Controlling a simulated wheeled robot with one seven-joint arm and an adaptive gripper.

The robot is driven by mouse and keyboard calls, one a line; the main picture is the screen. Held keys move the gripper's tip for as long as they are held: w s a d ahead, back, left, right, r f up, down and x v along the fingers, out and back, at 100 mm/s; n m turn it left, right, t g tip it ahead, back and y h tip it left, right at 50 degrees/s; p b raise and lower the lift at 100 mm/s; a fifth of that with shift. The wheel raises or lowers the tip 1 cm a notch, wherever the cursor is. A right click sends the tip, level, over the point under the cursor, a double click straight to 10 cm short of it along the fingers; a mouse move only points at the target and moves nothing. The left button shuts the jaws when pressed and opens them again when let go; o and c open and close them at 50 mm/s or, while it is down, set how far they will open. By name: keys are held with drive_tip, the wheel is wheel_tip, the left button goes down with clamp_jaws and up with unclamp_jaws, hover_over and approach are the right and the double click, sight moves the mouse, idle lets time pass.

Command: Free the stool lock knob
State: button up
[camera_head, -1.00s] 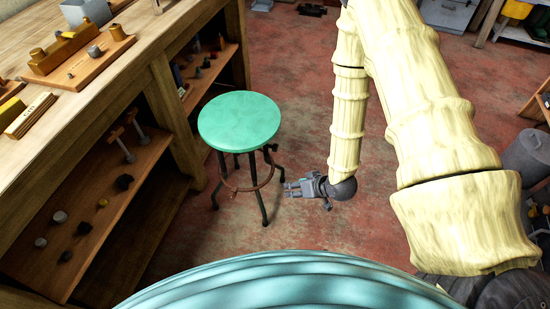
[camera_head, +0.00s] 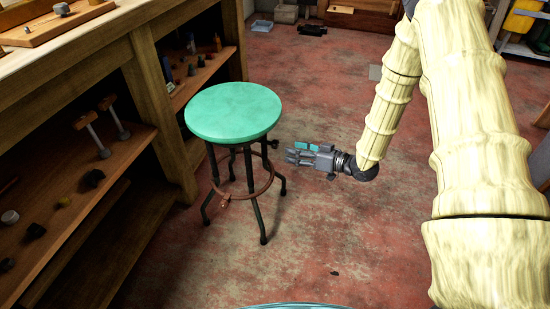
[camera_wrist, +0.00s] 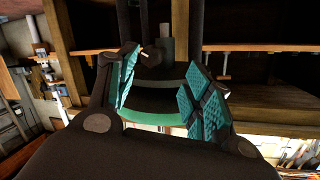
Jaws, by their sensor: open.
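The stool has a round green seat (camera_head: 233,110), dark legs and a rusty brown foot ring (camera_head: 265,188). A small dark knob (camera_head: 272,143) sticks out under the seat on its right side, facing my gripper (camera_head: 291,155). My gripper is to the right of the stool, just below seat height, with its fingers pointing left at it. In the wrist view the teal-padded fingers (camera_wrist: 158,95) are apart with nothing gripped.
A wooden workbench (camera_head: 100,50) with open shelves stands close on the stool's left. Its lower shelf (camera_head: 85,178) holds small tools and dark pieces. The red concrete floor (camera_head: 330,225) is clear to the right of and in front of the stool.

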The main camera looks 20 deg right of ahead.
sight(278, 145)
drive_tip(key=w+d+f+n+y+b, duration=0.1)
drive_tip(key=d+f+n+y+b, duration=0.2)
drive_tip(key=b, duration=0.5)
drive_tip(key=shift+g+y, duration=0.4)
drive_tip(key=shift+y, duration=0.1)
drive_tip(key=shift+w+r+b+x, duration=0.15)
drive_tip(key=shift+b+x, duration=0.65)
drive_tip(key=shift+x, duration=0.95)
drive_tip(key=shift+r+b+x, duration=0.25)
drive_tip(key=shift+b+x, duration=0.6)
drive_tip(key=shift+x, duration=0.9)
drive_tip(key=shift+w+r+b+x, duration=0.1)
drive_tip(key=shift+r+b+x, duration=0.15)
drive_tip(key=shift+b+x, duration=1)
drive_tip(key=shift+w+a+p, duration=0.2)
drive_tip(key=shift+w+p, duration=0.05)
drive_tip(key=shift+p, duration=0.2)
drive_tip(key=c, duration=1)
